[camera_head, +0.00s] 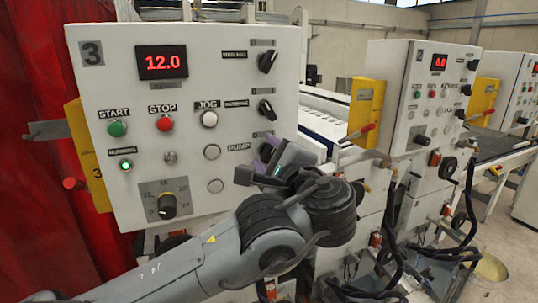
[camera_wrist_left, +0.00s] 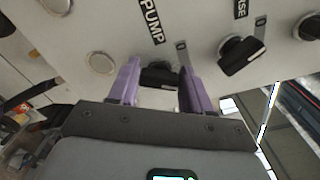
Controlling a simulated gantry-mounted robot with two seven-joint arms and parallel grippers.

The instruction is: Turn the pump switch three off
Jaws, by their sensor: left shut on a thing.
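The white control panel (camera_head: 115,193) marked 3 fills the left half of the head view. Its PUMP label (camera_head: 240,147) is beside my left gripper (camera_head: 270,156), which covers most of the pump switch there. In the left wrist view the black pump switch (camera_wrist_left: 159,75) sits between the two purple fingers of my left gripper (camera_wrist_left: 160,70), below the PUMP label (camera_wrist_left: 152,20). The gripper is shut on this switch. The switch's exact angle is hard to tell. My right gripper is in neither view.
Other black rotary knobs (camera_head: 267,61) sit above on the same panel, one (camera_wrist_left: 241,56) close by in the wrist view. START (camera_head: 117,129) and STOP (camera_head: 165,124) buttons and a 12.0 display (camera_head: 162,62) are to the left. A second panel (camera_head: 400,70) stands right.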

